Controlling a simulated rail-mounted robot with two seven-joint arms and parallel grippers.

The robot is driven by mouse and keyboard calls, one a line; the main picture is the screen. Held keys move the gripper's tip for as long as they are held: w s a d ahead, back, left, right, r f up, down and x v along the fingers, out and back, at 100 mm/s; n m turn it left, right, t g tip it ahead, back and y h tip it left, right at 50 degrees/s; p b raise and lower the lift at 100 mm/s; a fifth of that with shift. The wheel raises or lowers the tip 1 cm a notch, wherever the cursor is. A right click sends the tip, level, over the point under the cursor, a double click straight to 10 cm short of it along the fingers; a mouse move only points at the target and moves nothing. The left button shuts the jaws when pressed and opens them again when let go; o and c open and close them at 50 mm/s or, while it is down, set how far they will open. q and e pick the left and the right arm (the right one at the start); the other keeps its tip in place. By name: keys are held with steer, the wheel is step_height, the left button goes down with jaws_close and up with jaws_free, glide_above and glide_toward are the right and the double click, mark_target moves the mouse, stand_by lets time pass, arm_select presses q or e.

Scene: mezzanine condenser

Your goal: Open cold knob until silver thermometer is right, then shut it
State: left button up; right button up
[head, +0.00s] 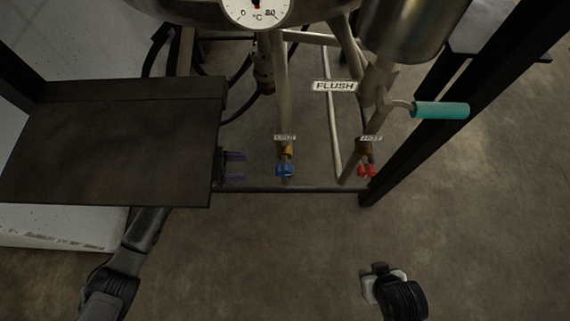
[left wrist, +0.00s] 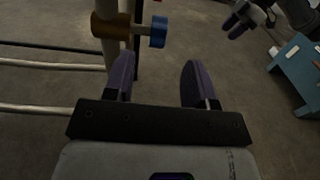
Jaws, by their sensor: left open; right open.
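The blue cold knob (head: 285,170) sits at the low end of a pipe under a small label. It also shows in the left wrist view (left wrist: 158,31), on a brass valve just beyond the fingertips. My left gripper (head: 243,167) is open, its purple fingers pointing at the blue knob from the left, a short gap away. In the left wrist view the space between its fingers (left wrist: 156,68) is empty. A white-faced thermometer dial (head: 255,11) is cut off by the top edge; its reading is unclear. My right gripper (head: 376,269) is open, low and apart from the pipes.
The red hot knob (head: 367,171) is right of the blue one. A teal-handled lever (head: 440,110) sticks out by the FLUSH label (head: 335,86). A dark panel (head: 110,145) covers part of my left arm. A dark rail (head: 320,190) runs below the knobs. Floor in front is clear.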

mark_target(280, 167)
arm_select(q)
steer(key=d+b, duration=0.3)
steer(key=d, duration=0.7)
steer(key=shift+w+d+b, duration=0.15)
steer(key=shift+d+b, duration=0.05)
steer(key=shift+b, duration=0.15)
steer(key=shift+d, duration=0.9)
arm_select(e)
steer(key=f, duration=0.2)
steer(key=a+f, duration=0.1)
steer(key=f, duration=0.1)
steer(key=shift+f, duration=0.25)
arm_select(q)
steer(key=shift+c, duration=0.4)
